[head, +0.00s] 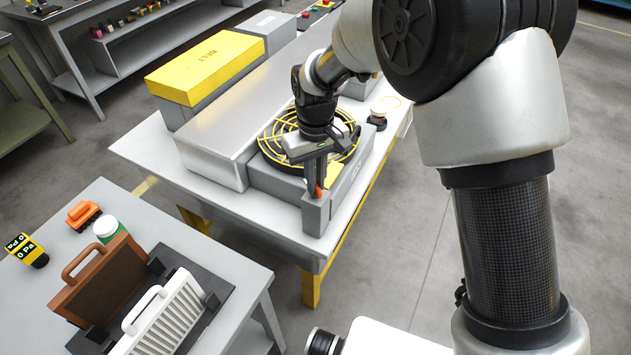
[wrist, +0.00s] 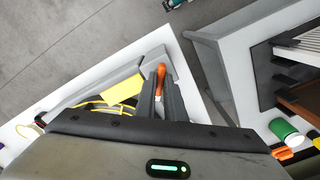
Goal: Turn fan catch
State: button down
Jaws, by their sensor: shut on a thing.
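The fan catch, a small orange-red lever (head: 318,191), stands at the front corner of the grey fan housing (head: 277,184) in the head view. My gripper (head: 316,172) reaches down over this corner and is shut on the catch. In the wrist view the orange lever (wrist: 161,74) shows between the tips of my dark fingers (wrist: 160,88). The fan's round yellow guard (head: 270,135) lies behind my gripper and is partly hidden by it. The lower part of the catch is hard to make out.
A yellow box marked BELT (head: 205,66) sits at the back of the machine bench. The nearer left table (head: 215,232) holds a brown panel (head: 100,285) and a white slatted filter (head: 165,318).

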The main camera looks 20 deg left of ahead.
jog(key=m, duration=0.5)
jog(key=shift+m+b, duration=0.3)
jog(key=shift+b, duration=0.05)
jog(key=m, duration=0.4)
jog(key=shift+m, duration=0.7)
jog(key=c, duration=1.8)
grip_release()
jog(key=shift+c, duration=0.2)
notch_tip(320, 180, up, 18)
jog(key=shift+f, duration=0.2)
